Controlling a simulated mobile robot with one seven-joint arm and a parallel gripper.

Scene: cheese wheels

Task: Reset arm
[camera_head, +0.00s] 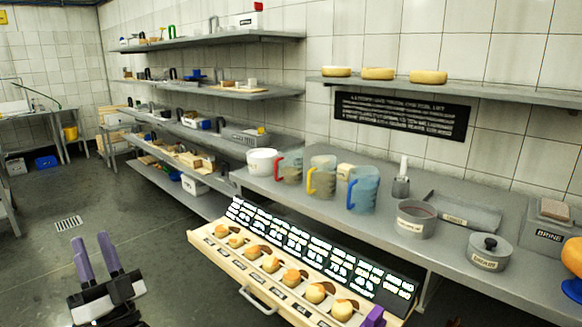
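My gripper (95,258) is at the lower left in the head view. Its two purple fingers point up with a gap between them, and nothing shows between them. It is over the bare floor, to the left of the open wooden drawer (206,240) and apart from it. The drawer holds a row of small round cheeses (271,264) with dark pieces beside them, and a label board (320,258) with white writing stands along its back. A purple item (374,316) shows at the drawer's right end.
Cheese wheels (378,74) sit on the wall shelf. The floor (100,205) at left is clear around a drain.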

